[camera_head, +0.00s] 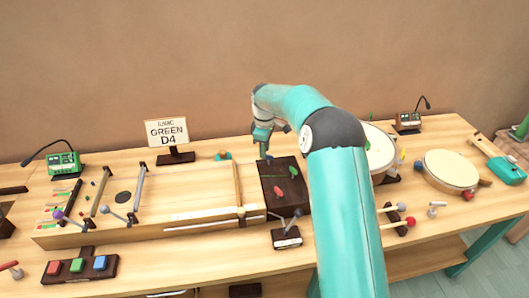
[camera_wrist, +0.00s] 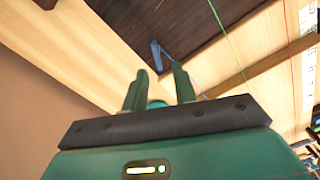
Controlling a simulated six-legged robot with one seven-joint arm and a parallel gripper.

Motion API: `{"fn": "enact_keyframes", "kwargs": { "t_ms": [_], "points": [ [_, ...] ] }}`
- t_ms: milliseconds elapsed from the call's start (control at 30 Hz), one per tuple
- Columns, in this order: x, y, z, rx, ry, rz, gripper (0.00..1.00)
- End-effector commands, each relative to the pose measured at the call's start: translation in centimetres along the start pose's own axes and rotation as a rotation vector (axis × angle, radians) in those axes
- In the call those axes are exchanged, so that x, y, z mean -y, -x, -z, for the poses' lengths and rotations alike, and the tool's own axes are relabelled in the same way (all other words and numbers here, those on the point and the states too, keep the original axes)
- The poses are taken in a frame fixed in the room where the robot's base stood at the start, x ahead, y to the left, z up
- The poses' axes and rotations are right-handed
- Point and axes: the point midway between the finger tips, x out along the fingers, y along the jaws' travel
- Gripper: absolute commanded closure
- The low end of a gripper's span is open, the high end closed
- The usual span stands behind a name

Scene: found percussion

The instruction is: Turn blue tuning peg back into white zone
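The blue tuning peg (camera_wrist: 156,54) shows in the wrist view, standing on the dark wooden head block (camera_wrist: 125,14) near its corner. A thin blue string passes close by it. My gripper (camera_wrist: 159,75) is open, with a gap between its two green fingers. The peg appears just beyond the fingertips, in line with the gap and not gripped. In the head view my gripper (camera_head: 264,155) points down at the back left corner of the dark block (camera_head: 272,205). The blue peg is not clear there, and I cannot make out a white zone in either view.
A red peg (camera_head: 280,191) and a green peg (camera_head: 293,172) stand on the same block. A sign reading "GREEN D4" (camera_head: 167,132) stands behind, left. Mallets (camera_head: 118,216) and coloured buttons (camera_head: 77,265) lie left. Drums (camera_head: 450,170) stand right.

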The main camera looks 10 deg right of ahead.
Motion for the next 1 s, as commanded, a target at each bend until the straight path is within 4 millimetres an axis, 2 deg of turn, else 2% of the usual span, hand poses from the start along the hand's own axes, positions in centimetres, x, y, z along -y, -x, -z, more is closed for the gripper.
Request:
{"fn": "enact_keyframes", "kwargs": {
  "t_ms": [300, 500, 667, 1000],
  "points": [
    [-0.1, 7.2, 0.1, -0.002, 0.001, -0.005, 0.72],
    [0.0, 10.5, 0.1, -0.002, 0.000, -0.002, 0.72],
    [0.0, 11.6, 0.0, -0.001, 0.000, -0.001, 0.72],
    [0.1, 11.9, 0.0, -0.001, -0.002, -0.003, 0.72]
  ]
}}
